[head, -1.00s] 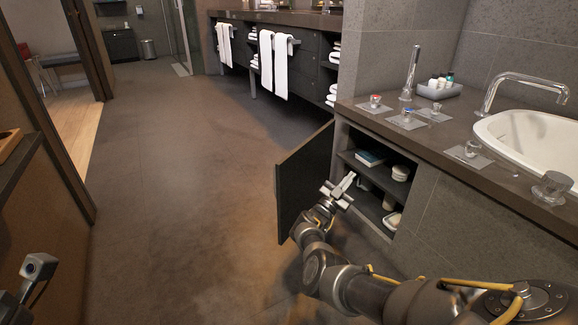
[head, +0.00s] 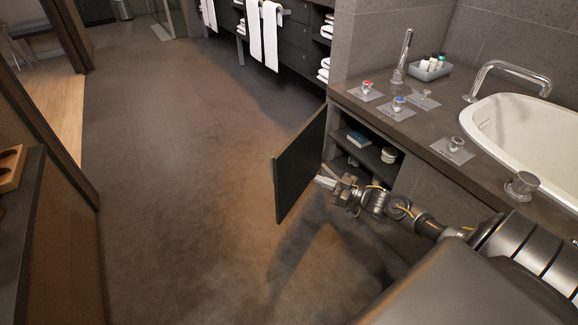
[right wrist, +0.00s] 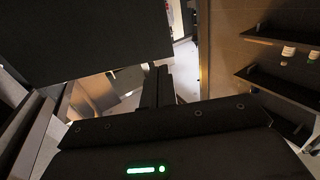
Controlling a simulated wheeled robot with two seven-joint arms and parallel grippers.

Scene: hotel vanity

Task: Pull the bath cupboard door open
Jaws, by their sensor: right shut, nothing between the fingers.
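The bath cupboard door (head: 300,166) is a dark panel standing open, out from the tub surround. Contact cannot be told. In the right wrist view the fingers (right wrist: 158,88) point ahead, with the dark door panel (right wrist: 85,40) at upper left. The cupboard opening (head: 345,148) shows a shelf with a book (head: 359,139) and a pale round item (head: 389,155). My arm hides its lower part. My left gripper is out of view.
The bathtub (head: 520,130) and its dark stone deck (head: 425,125), with taps and a toiletry tray (head: 430,70), lie right of the cupboard. Open floor (head: 190,170) stretches left of the door.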

